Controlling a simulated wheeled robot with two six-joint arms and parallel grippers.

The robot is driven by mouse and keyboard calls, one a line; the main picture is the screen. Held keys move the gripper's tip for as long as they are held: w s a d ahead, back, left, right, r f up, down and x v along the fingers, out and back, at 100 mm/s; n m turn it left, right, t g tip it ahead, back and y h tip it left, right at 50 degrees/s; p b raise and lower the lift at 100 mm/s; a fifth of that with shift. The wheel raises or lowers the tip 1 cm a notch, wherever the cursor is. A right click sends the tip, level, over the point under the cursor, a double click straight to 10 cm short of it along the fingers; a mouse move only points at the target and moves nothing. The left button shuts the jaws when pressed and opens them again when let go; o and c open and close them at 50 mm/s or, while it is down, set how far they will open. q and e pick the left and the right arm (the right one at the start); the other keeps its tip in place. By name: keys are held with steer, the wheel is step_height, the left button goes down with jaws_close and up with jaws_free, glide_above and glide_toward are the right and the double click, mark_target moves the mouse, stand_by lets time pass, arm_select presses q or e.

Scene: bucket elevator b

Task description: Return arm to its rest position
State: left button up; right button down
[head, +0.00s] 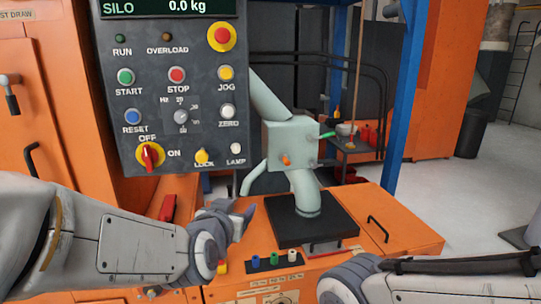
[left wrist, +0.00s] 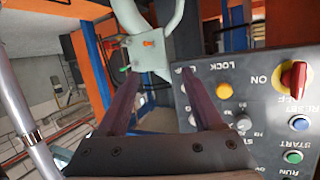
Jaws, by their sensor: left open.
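My left arm comes in from the left in the head view. Its gripper (head: 243,215) is in front of the orange cabinet, below the control panel (head: 190,100). In the left wrist view the two fingers of the left gripper (left wrist: 158,75) stand apart with nothing between them. The panel (left wrist: 265,100) and a pale green valve box (left wrist: 150,52) lie beyond the fingertips. I see no contact with either. My right arm (head: 400,285) shows at the bottom right of the head view, but its gripper is out of the picture.
The panel carries a red OFF/ON knob (head: 150,156), several buttons and a display (head: 165,7) reading 0.0 kg. The valve box (head: 292,145) with pipes stands on a black plate (head: 315,220) on the orange cabinet (head: 395,225). A blue post (head: 403,100) rises behind.

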arm_select(q)
steer(key=s+d+f+m+g+h, duration=0.25)
steer(key=s+d+f+g, duration=0.25)
steer(key=s+d+f, duration=0.25)
steer(key=s+f+m+g+y, duration=0.1)
steer(key=s+f+g, duration=0.15)
steer(key=s, duration=0.35)
steer(key=s+a+f+m+g+y, duration=0.1)
steer(key=s+f+g, duration=0.1)
steer(key=s+g, duration=0.35)
steer(key=s+f+m+g+y, duration=0.1)
steer(key=s+f+g, duration=0.1)
steer(key=s, duration=0.6)
step_height(320, 180, up, 18)
steer(key=p, duration=1.8)
steer(key=shift+r, duration=0.25)
steer(key=shift+a+h, duration=0.1)
steer(key=shift+h, duration=0.15)
